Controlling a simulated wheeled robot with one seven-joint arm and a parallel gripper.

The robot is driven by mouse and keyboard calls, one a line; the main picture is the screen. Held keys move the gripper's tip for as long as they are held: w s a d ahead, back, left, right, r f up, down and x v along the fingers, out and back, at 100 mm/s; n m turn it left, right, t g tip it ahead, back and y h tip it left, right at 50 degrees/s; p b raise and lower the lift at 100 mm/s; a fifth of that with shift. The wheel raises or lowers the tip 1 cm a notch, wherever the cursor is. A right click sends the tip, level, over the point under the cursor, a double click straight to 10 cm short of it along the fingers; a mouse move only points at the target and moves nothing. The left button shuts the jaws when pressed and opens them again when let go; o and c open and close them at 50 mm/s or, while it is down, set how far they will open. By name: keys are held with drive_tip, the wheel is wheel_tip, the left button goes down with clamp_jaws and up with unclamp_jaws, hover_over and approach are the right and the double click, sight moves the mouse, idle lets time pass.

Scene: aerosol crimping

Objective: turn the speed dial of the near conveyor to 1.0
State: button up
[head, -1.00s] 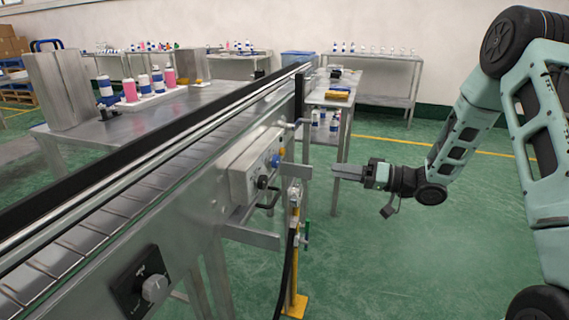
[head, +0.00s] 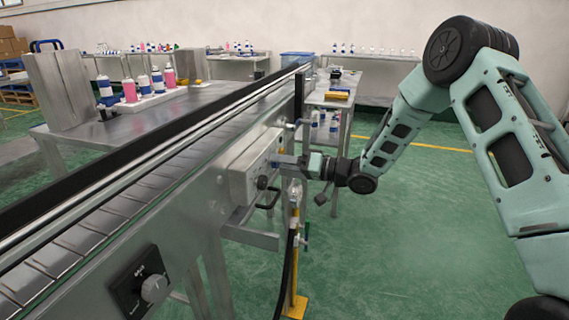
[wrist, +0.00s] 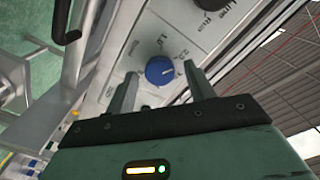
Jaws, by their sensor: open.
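A blue dial (wrist: 159,70) with a white pointer mark sits on a light panel with printed marks around it, too small and tilted to read surely. The pointer faces right in the wrist view. My gripper (wrist: 160,78) is open, its two fingers on either side of the blue dial; whether they touch it I cannot tell. In the head view my gripper (head: 277,160) is at the front of the grey control box (head: 240,178) on the side of the near conveyor (head: 130,205), and mostly covers the blue dial.
A black knob (head: 262,182) and a black handle (head: 268,199) are close by the gripper. A grey knob (head: 154,288) on a black panel is lower on the conveyor side. A yellow post (head: 295,270) stands below the box. Green floor is clear at right.

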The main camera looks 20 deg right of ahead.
drive_tip(key=c, duration=1)
drive_tip(key=shift+n, duration=0.3)
drive_tip(key=shift+s+f+n+b, duration=0.1)
drive_tip(key=shift+n+b, duration=3.4)
drive_tip(key=shift+n, duration=2.2)
